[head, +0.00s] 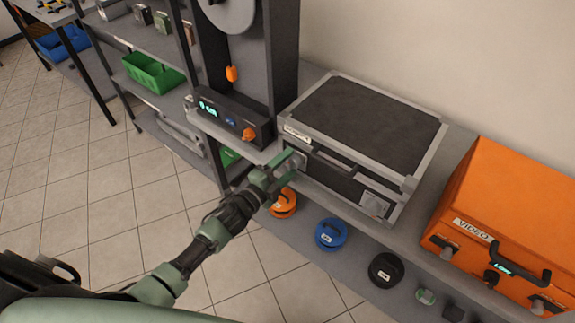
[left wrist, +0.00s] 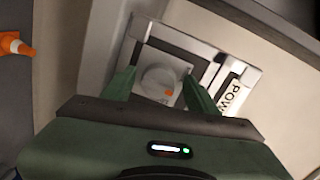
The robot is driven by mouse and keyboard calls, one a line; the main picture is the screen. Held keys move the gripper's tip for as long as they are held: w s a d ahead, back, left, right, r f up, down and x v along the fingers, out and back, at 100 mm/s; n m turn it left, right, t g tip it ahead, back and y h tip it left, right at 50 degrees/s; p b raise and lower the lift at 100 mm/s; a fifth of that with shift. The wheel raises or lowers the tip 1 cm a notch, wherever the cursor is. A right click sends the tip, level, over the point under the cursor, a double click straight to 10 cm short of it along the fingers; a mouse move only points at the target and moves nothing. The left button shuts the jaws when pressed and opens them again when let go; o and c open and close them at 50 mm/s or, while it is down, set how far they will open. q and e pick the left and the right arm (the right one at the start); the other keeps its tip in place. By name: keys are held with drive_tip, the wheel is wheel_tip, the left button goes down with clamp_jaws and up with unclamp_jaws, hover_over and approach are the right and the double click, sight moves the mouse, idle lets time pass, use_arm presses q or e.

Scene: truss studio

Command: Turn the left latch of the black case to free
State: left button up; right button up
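The black case (head: 366,115) has silver edges and sits closed on the bench. Its left latch (head: 296,161) is on the front face, partly hidden by my left gripper (head: 287,170). In the left wrist view, the left latch (left wrist: 161,78) is a round knob with an orange mark on a square silver plate. My left gripper's fingers (left wrist: 160,90) are spread on either side of the knob, open; whether they touch it I cannot tell. The right latch (head: 375,203) shows on the front right. My right gripper is not in view.
An orange case (head: 515,215) labelled VIDEO stands to the right. A machine with a display (head: 230,117) and an orange knob (head: 249,134) stands at the left. Orange, blue (head: 330,234) and black (head: 386,269) rolls lie along the front. Tiled floor (head: 90,200) is open at left.

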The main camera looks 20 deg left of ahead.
use_arm(q)
drive_tip(key=shift+s, duration=0.1)
drive_tip(key=b+v, duration=0.1)
drive_tip(key=v, duration=0.6)
drive_tip(key=shift+s, duration=0.3)
drive_tip(key=shift+a, duration=0.1)
